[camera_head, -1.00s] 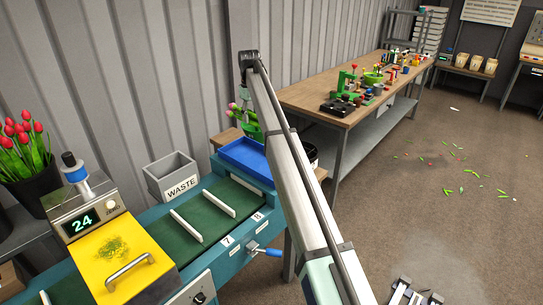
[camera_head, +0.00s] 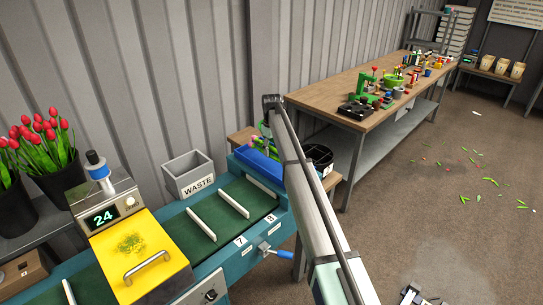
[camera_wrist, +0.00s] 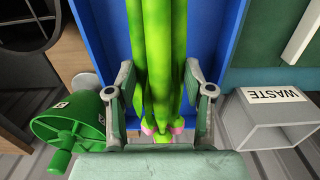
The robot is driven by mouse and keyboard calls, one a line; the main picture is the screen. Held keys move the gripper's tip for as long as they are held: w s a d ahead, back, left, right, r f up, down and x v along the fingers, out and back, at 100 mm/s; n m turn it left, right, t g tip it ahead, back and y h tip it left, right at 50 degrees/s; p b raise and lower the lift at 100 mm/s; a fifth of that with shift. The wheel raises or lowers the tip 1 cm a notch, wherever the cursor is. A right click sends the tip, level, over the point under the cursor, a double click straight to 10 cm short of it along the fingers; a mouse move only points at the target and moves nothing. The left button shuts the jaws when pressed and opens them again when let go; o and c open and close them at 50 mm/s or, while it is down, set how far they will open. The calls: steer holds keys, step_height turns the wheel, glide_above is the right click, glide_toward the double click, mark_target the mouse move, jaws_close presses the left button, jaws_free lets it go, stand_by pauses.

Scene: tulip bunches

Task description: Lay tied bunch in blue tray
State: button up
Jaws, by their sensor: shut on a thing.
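The tulip bunch (camera_wrist: 161,60) has bright green stems running up the middle of the wrist view, with pink heads low between my fingers. My gripper (camera_wrist: 160,78) is shut on these stems. The blue tray (camera_wrist: 224,45) lies behind and around the bunch in that view, its sides showing left and right. In the head view the blue tray (camera_head: 259,169) sits at the far end of the green conveyor, with the bunch low over it, partly hidden by my arm. I cannot tell whether the bunch touches the tray floor. The tie is not visible.
A grey WASTE bin (camera_head: 189,174) stands left of the tray. A green reel with a handle (camera_wrist: 72,132) is close left of my gripper in the wrist view. The conveyor (camera_head: 233,207) carries white dividers.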

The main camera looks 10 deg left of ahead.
mark_target(271, 157)
steer(key=shift+f+p, duration=0.55)
steer(key=shift+f, duration=1.55)
steer(key=shift+f, duration=0.15)
steer(key=o, duration=1.2)
step_height(271, 157, up, 12)
steer(key=b, duration=0.3)
steer(key=shift+r, duration=0.2)
steer(key=shift+r, duration=0.1)
